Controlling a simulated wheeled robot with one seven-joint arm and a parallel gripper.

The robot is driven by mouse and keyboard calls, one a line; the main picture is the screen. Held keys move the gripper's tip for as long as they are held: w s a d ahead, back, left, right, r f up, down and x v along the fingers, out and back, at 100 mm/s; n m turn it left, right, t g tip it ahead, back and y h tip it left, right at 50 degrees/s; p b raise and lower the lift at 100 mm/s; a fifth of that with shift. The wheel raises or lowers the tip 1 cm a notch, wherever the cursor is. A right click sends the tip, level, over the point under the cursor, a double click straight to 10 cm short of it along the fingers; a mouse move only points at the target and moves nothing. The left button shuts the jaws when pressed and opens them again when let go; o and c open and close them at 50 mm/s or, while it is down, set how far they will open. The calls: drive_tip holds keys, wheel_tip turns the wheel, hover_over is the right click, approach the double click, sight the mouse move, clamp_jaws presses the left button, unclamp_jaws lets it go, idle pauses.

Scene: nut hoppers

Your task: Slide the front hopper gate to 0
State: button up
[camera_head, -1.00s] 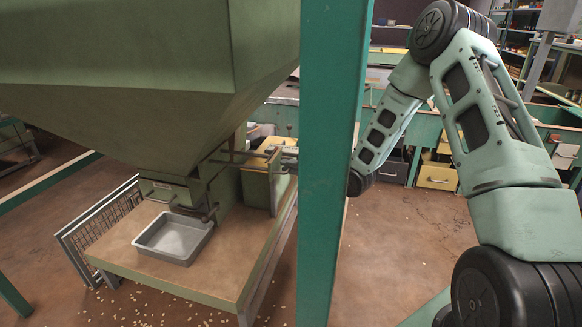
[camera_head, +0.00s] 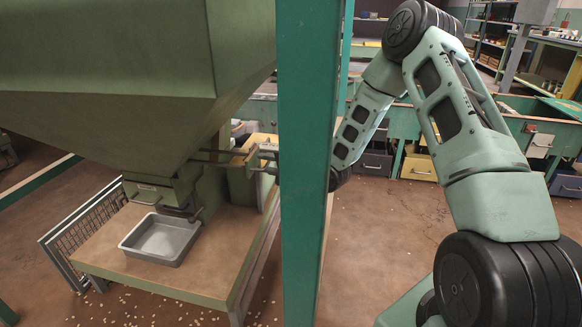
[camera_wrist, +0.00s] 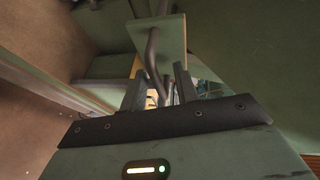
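The large green hopper (camera_head: 110,110) fills the upper left of the head view, its throat narrowing to an outlet box (camera_head: 148,190) above a grey tray. A dark bent rod (camera_head: 195,212) shows at the outlet's right side. Dark thin bars (camera_head: 222,155) run right from behind the throat. My gripper (camera_head: 264,152) seems to show at their right end, partly hidden by the green post. In the wrist view my gripper's two fingers (camera_wrist: 160,92) stand apart, and a dark bent rod (camera_wrist: 152,55) beside a green plate (camera_wrist: 166,35) reaches down between them. I cannot tell whether they touch it.
The grey tray (camera_head: 160,238) sits on a wooden-topped bench (camera_head: 200,275). A green post (camera_head: 303,200) stands between hopper and my arm. Drawers (camera_head: 417,167) and shelves line the back. Bare floor lies right of the post.

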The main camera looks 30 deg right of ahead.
drive_tip(key=p+v, duration=0.4)
drive_tip(key=v, duration=1.2)
drive_tip(key=shift+s, duration=0.35)
drive_tip(key=shift+d+f, duration=0.1)
drive_tip(key=shift+d, duration=0.05)
